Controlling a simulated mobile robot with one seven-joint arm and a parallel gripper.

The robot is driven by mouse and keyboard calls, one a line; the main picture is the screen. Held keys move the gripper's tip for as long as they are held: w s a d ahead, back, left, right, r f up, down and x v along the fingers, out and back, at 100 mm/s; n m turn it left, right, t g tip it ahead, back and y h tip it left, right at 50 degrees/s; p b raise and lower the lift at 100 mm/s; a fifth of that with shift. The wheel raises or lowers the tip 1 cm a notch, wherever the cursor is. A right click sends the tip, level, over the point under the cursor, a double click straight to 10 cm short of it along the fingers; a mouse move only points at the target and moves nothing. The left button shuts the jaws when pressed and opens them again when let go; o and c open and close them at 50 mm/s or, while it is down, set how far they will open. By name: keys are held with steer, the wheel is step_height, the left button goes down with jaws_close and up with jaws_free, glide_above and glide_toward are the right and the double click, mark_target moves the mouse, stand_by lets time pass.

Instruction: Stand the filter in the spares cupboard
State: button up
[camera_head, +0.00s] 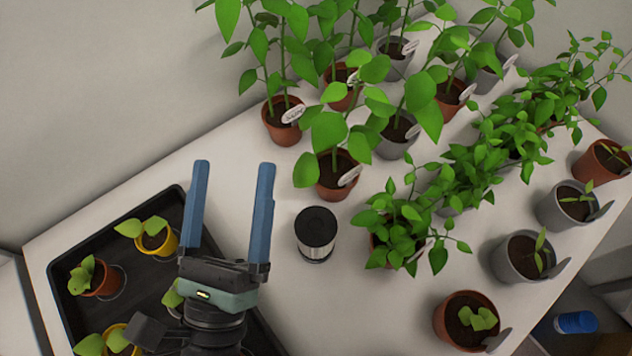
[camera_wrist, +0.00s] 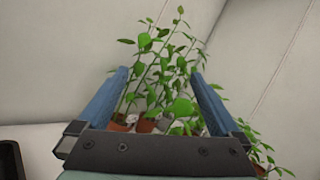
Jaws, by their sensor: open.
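A short silver cylinder with a black top (camera_head: 316,236) stands upright on the white bench, just right of my gripper; it may be the filter, but I cannot tell for sure. A blue cylinder (camera_head: 575,322) lies on its side at the lower right, below the bench level. My gripper (camera_head: 234,168) is open and empty, with its two blue fingers spread over the bench beside the black tray. The wrist view shows the fingers (camera_wrist: 160,74) apart with nothing between them but plants far behind. No spares cupboard can be made out.
The white bench (camera_head: 240,135) carries several potted plants at the back and right. A black tray (camera_head: 62,262) with small seedling pots lies under my arm at the left. A pale wall (camera_head: 100,100) stands behind.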

mark_target(309, 248)
steer(key=s+d+f+m+g+h+b, duration=0.1)
steer(key=s+d+f+m+g+h, duration=0.2)
steer(key=f, duration=0.5)
steer(key=s+d+f+m+g+b, duration=0.1)
steer(key=s+d+f+m+g, duration=0.2)
steer(key=s+f, duration=0.35)
steer(key=shift+m+t, duration=0.4)
steer(key=shift+m, duration=0.1)
steer(key=x, duration=0.2)
steer(key=p+x, duration=0.1)
steer(key=x, duration=0.2)
steer(key=f+p+x, duration=0.1)
steer(key=x, duration=0.1)
steer(key=shift+w+a, duration=0.1)
steer(key=shift+w, duration=0.1)
steer(key=shift+p+x, duration=0.7)
steer(key=shift+x, duration=2.3)
steer(key=c, duration=1.3)
steer(key=shift+c, duration=1.3)
steer(key=shift+r, duration=0.1)
